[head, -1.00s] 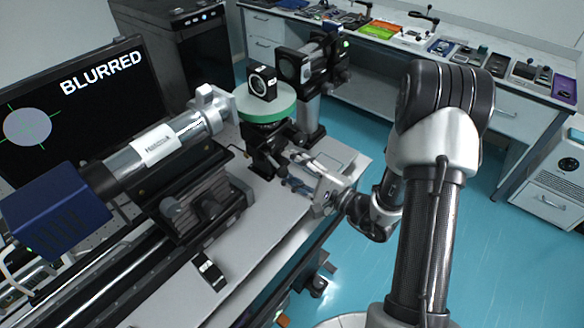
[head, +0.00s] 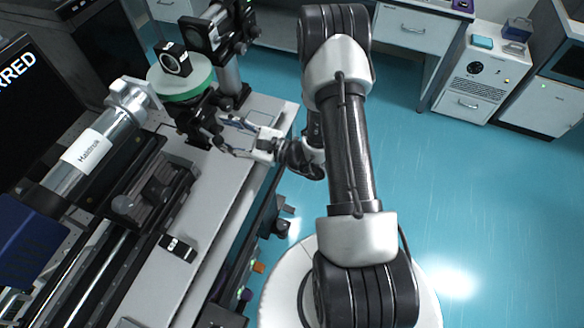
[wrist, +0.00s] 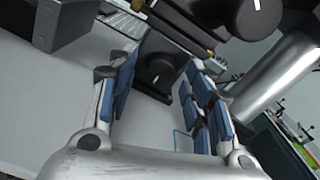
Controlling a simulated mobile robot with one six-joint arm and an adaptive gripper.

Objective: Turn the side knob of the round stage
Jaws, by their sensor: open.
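The round stage (head: 186,88) has a green rim and carries a black square mount (head: 172,59) with a round opening. It stands on a dark post assembly at the table's right side. My gripper (head: 222,136) reaches in from the right, just below the stage. In the wrist view my gripper (wrist: 160,78) is open, with blue-padded fingers on either side. A black knob (wrist: 160,70) with a white mark lies between the fingertips; I cannot tell whether they touch it. A second, larger black knob (wrist: 254,12) with a white mark is at the top.
A silver cylinder (head: 92,150) with a label lies left of the stage. A black mount on a post (head: 222,40) stands behind it. A small dark block (head: 177,247) lies on the table. Blue floor (head: 480,200) is open at right.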

